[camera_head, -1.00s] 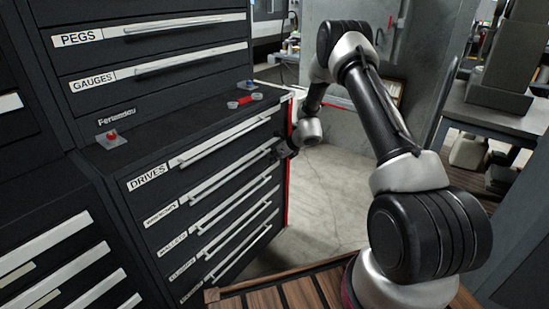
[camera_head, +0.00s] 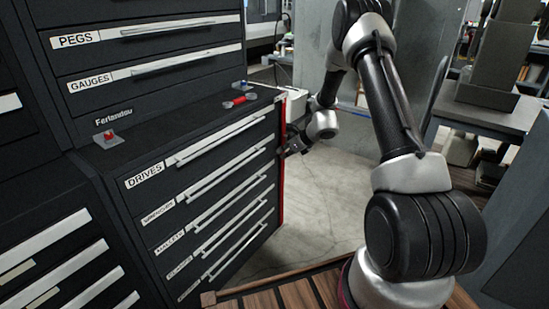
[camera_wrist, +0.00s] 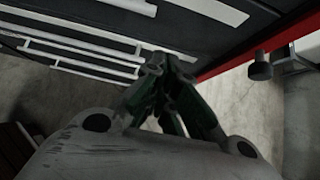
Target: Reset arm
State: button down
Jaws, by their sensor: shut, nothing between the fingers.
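My arm reaches forward and bends down on the right side of the head view. My gripper (camera_head: 287,153) is beside the right front edge of the black drawer cabinet (camera_head: 215,205). In the wrist view my gripper (camera_wrist: 165,62) shows its two dark green fingers drawn together at the tips, with nothing held. The drawer fronts and their pale handles lie beyond the fingertips there. I cannot tell whether the tips touch the cabinet. The drawers look closed, with the top one labelled DRIVES (camera_head: 145,174).
A red and grey part (camera_head: 239,100) and a small red-topped piece (camera_head: 108,136) lie on the cabinet top. Upper drawers are labelled PEGS (camera_head: 75,40) and GAUGES (camera_head: 90,83). A grey bench (camera_head: 485,112) stands at right. Concrete floor (camera_head: 320,205) is open between.

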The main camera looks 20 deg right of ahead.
jog(key=s+r+n+g+y, duration=0.1)
jog(key=s+r+n+g, duration=0.1)
jog(key=s+n, duration=0.45)
jog(key=s+r+n+g+y, duration=0.15)
jog(key=s+n, duration=0.25)
jog(key=s, duration=0.5)
jog(key=s+d+r+n+h, duration=0.2)
jog(key=s+r+n+h, duration=0.2)
jog(key=s+r+n, duration=0.5)
jog(key=s+d+r+n+h, duration=0.2)
jog(key=s+r+n, duration=0.7)
jog(key=s+r, duration=1.2)
jog(key=shift+s+h, duration=0.15)
jog(key=shift+h, duration=0.7)
jog(key=shift+t, duration=0.35)
